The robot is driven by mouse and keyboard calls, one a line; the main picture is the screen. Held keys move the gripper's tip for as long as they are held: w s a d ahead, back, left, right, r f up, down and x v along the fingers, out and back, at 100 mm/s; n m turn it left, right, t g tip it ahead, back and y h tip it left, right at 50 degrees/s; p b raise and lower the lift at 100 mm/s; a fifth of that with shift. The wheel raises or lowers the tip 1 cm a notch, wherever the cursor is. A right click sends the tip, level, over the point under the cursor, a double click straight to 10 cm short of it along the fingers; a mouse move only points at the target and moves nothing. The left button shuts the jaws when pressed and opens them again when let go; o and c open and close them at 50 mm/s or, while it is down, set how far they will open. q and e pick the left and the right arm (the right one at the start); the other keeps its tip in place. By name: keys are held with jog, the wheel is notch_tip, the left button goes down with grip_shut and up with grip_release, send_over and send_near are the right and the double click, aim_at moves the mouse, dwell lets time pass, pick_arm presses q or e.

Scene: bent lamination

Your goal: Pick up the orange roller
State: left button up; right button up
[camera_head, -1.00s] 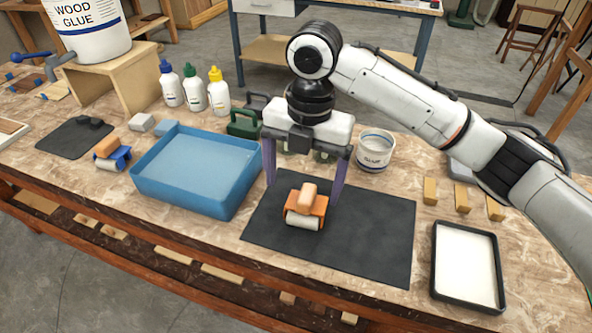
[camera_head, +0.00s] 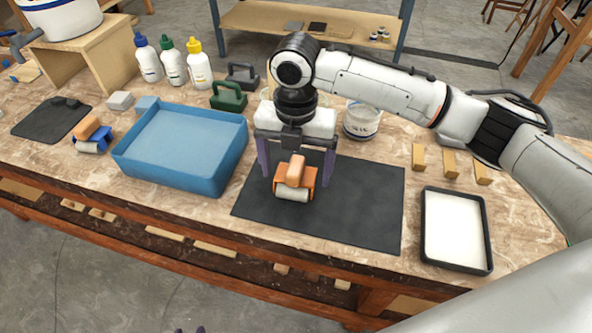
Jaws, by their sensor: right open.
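The orange roller (camera_head: 295,181) rests on the black mat (camera_head: 350,218), left of the mat's middle. It has an orange frame, a light wooden handle on top and a pale cylinder at its front. My right gripper (camera_head: 295,180) points down over the roller from behind. Its purple fingers are spread, one to the left and one to the right of the roller, with gaps showing. The gripper is open and holds nothing.
A blue tray (camera_head: 238,165) stands left of the mat, and a blue roller (camera_head: 93,137) lies beyond it. A white tray with a dark rim (camera_head: 455,232) lies right. A glue tub (camera_head: 362,121) and several small wooden blocks (camera_head: 450,164) stand behind and right.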

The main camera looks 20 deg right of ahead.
aim_at(296, 165)
jog(key=c, duration=1.3)
jog(key=shift+o, duration=0.2)
jog(key=shift+r, duration=4.95)
